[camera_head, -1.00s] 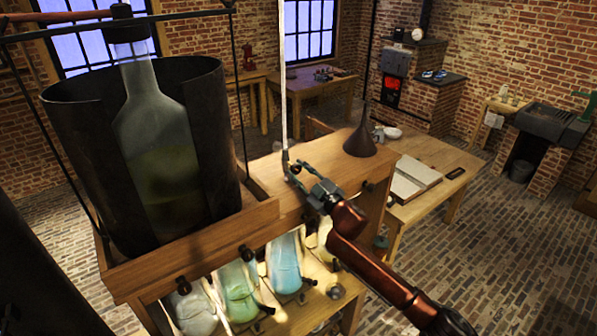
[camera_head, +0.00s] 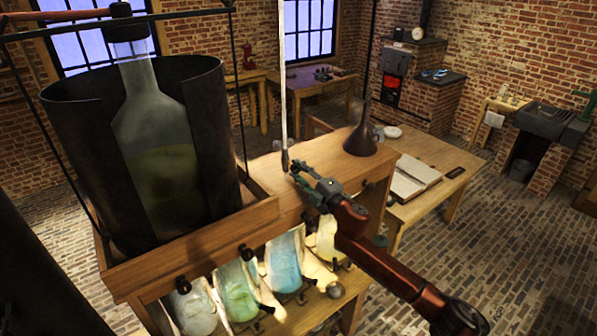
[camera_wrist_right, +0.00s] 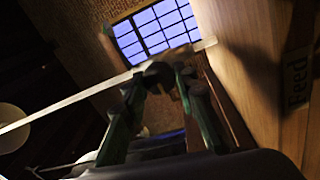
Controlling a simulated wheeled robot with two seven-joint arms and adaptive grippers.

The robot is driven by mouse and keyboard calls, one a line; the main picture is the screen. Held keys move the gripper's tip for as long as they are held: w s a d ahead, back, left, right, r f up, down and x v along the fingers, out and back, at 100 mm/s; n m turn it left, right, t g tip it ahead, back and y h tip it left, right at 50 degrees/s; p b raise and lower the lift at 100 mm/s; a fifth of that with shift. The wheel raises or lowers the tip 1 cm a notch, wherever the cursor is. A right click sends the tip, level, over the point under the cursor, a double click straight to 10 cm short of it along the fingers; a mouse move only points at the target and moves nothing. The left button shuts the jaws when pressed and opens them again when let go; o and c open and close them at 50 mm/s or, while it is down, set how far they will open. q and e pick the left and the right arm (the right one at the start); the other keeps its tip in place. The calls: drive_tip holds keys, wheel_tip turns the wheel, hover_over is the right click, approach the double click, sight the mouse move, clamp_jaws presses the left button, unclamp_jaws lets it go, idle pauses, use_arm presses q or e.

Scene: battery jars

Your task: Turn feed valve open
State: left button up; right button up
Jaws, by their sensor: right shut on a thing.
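The feed valve (camera_head: 285,160) is a small dark fitting at the foot of a tall pale tube (camera_head: 284,80), at the wooden stand's top. My right gripper (camera_head: 293,170) reaches it from the right and is shut on it. In the right wrist view the dark valve (camera_wrist_right: 158,74) sits between the fingertips of my right gripper (camera_wrist_right: 160,80), with the pale tube running slantwise past it. A board lettered "Feed" (camera_wrist_right: 296,82) is at the right there. The fingers partly hide the valve, so its exact angle cannot be told. My left gripper is not in view.
A large bottle (camera_head: 160,125) stands in a dark open cylinder (camera_head: 70,140) at the left. A dark funnel (camera_head: 361,140) stands behind my right gripper. Several coloured jars (camera_head: 240,290) sit below the stand's front. An open book (camera_head: 412,178) lies on the table at right.

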idle(0.5)
drive_tip(key=o, duration=1.2)
drive_tip(key=shift+c, duration=0.2)
drive_tip(key=shift+s+d, duration=0.15)
drive_tip(key=v, duration=1.1)
drive_tip(key=shift+s, duration=0.25)
drive_tip(key=shift+d+f, duration=0.1)
